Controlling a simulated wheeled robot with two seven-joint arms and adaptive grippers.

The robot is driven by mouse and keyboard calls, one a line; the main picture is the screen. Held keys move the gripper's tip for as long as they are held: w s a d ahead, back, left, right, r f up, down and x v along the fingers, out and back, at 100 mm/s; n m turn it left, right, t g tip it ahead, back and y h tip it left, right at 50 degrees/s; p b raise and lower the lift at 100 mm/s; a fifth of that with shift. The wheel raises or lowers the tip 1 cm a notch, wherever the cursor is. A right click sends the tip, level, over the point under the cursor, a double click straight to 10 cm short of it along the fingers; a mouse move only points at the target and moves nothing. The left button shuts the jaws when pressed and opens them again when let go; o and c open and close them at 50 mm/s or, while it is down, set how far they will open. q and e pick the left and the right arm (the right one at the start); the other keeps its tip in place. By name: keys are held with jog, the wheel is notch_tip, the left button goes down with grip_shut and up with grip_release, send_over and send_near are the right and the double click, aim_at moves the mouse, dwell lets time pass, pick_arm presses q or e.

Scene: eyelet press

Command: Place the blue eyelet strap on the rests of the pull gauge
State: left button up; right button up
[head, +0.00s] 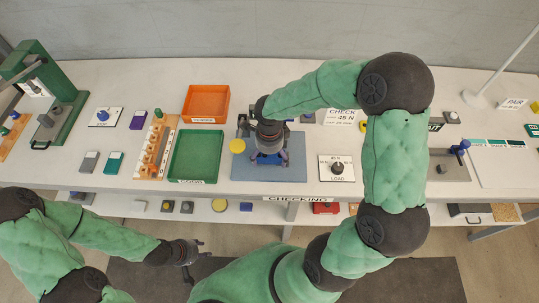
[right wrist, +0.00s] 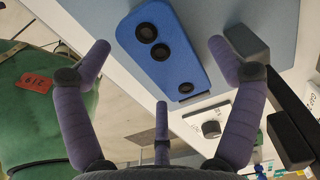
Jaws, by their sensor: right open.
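The blue eyelet strap (right wrist: 172,62) shows in the right wrist view, with dark eyelets along it. It appears to lie over the blue-grey mat. My right gripper (right wrist: 160,75) is open, its purple fingers spread on either side of the strap with nothing gripped. In the head view my right gripper (head: 268,159) is low over the mat (head: 297,172) and hides the strap. Dark blocks (right wrist: 247,43), perhaps rests of the pull gauge, stand right of the strap; a dark part (head: 243,124) shows behind the gripper. My left gripper (head: 190,254) hangs in front of the table; its opening is unclear.
A green press (head: 40,75) stands far left. A lower shelf holds small items.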

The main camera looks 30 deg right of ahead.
aim_at(269, 158)
jog(key=shift+r, duration=0.4)
notch_tip(269, 158, up, 11)
jog(key=p, duration=0.2)
jog(key=shift+r+p, duration=0.2)
jog(key=shift+p, duration=0.1)
jog(key=shift+c, duration=0.3)
dwell(0.3)
